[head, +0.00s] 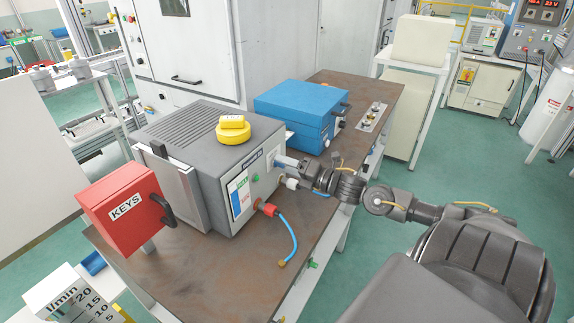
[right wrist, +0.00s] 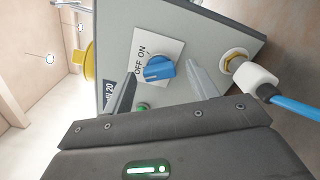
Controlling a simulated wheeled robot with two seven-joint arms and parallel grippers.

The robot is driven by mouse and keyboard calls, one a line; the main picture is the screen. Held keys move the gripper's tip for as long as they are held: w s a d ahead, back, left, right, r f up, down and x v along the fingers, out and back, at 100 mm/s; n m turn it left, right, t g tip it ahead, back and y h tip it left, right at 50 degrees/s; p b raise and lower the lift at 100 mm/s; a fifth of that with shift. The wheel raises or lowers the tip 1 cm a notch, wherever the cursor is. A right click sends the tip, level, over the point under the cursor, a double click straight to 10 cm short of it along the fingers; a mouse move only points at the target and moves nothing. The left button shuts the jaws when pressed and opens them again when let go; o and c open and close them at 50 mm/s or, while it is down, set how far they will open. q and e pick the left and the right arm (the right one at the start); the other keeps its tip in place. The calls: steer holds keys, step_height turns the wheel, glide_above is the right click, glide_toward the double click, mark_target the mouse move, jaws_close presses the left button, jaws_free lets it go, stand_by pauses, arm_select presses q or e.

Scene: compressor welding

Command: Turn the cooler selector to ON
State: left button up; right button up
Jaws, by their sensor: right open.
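The cooler (head: 190,137) is a grey box on the brown bench, its panel facing right. In the right wrist view its selector is a blue knob (right wrist: 158,68) on a white plate (right wrist: 148,47) marked OFF and ON. I cannot tell for certain which mark the knob points to. My right gripper (head: 283,161) is at the panel, and hides most of the selector in the head view. In the right wrist view the right gripper (right wrist: 163,88) is open, with one finger on each side of the knob and apparent gaps between. My left gripper is not in view.
A white fitting with a blue hose (right wrist: 255,79) is beside the selector. A red KEYS box (head: 127,208) stands at the near left. A blue case (head: 300,112) is farther back on the bench (head: 205,270). Yellow objects (head: 233,130) lie on the cooler's top.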

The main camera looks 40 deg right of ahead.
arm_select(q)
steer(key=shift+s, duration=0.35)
arm_select(e)
steer(key=shift+w, duration=0.15)
steer(key=shift+c, duration=0.5)
steer(key=c, duration=0.9)
